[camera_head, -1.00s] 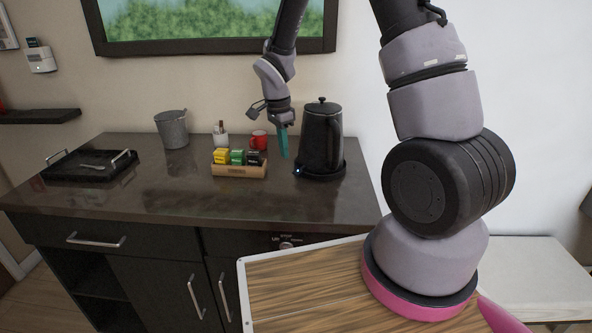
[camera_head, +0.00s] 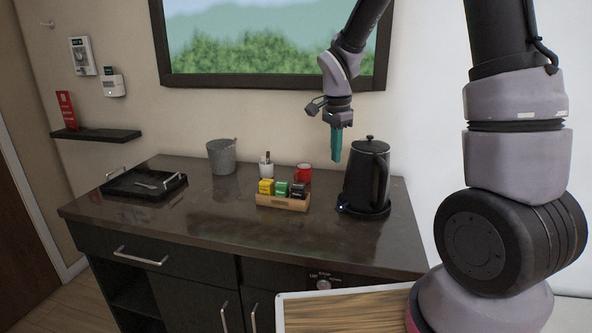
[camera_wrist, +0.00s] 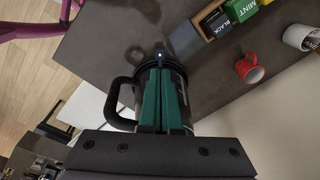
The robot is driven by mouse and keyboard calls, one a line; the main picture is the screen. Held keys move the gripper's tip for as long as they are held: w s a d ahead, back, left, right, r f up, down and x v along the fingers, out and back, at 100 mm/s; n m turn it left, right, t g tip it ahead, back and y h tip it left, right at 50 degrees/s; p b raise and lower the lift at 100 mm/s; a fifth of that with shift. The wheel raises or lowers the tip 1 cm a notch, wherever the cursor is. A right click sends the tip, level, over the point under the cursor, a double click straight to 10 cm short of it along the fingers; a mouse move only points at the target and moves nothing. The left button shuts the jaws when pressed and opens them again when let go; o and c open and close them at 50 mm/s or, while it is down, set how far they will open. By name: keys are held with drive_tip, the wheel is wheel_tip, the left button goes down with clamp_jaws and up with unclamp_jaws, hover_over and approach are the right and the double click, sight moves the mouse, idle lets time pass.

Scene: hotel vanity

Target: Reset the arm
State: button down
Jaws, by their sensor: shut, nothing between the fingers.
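My gripper (camera_head: 337,145) hangs from my arm above the back of the counter, pointing down. Its teal fingers are together with nothing between them. I cannot tell from this how far the fingers are from the kettle.
A wooden box (camera_head: 283,203) of tea packets, a red mug (camera_head: 304,173) and a white cup (camera_head: 266,168) stand left of the kettle. A metal bucket (camera_head: 221,157) and a black tray (camera_head: 145,186) stand further left. The counter's front (camera_head: 235,227) is clear.

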drive_tip(key=s+d+r+n+t+y, duration=0.1)
drive_tip(key=s+d+r+n+t, duration=0.2)
drive_tip(key=s+r, duration=0.7)
drive_tip(key=s+d+r+n+t+y, duration=0.1)
drive_tip(key=s+d+r+n+t, duration=0.2)
drive_tip(key=s+r+n, duration=0.3)
drive_tip(key=s+d+r, duration=0.1)
drive_tip(key=s+r, duration=0.2)
drive_tip(key=s, duration=0.1)
drive_tip(key=shift+r+y, duration=0.3)
drive_tip(key=shift+r, duration=0.05)
